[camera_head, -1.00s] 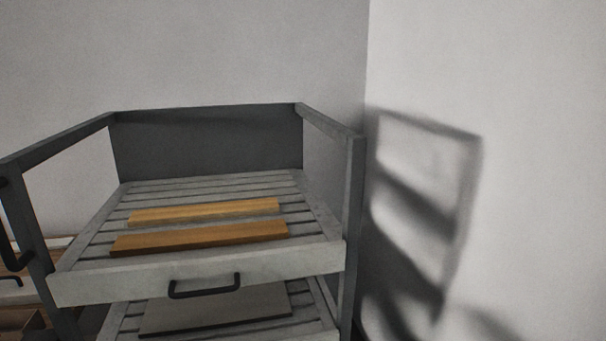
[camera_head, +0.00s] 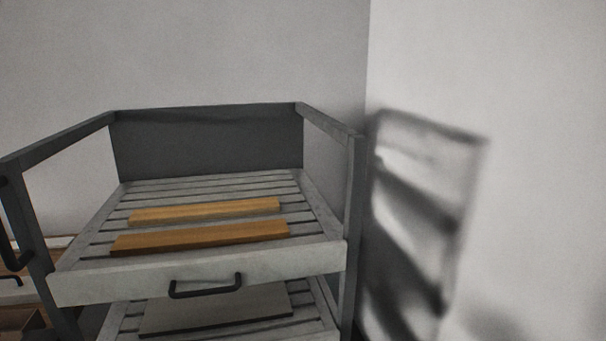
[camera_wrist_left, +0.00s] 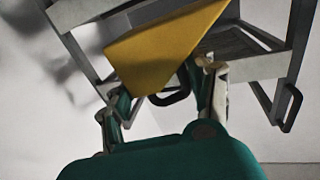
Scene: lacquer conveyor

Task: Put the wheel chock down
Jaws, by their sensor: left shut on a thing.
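The wheel chock (camera_wrist_left: 160,48) is a yellow block with slanted sides, seen in the left wrist view. My left gripper (camera_wrist_left: 164,88), with green and pale fingers, is shut on it, with one finger on each side. The chock is held in front of a grey rack, and its far end reaches the top edge of the picture. I cannot tell how far it is from the rack. The head view shows neither the chock nor either gripper.
The grey rack (camera_head: 205,274) has slatted trays and black handles. Two orange-yellow strips (camera_head: 200,237) lie on its upper tray, with free slats behind them. A flat grey board (camera_head: 215,308) lies on the tray below. A wall stands close at the right.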

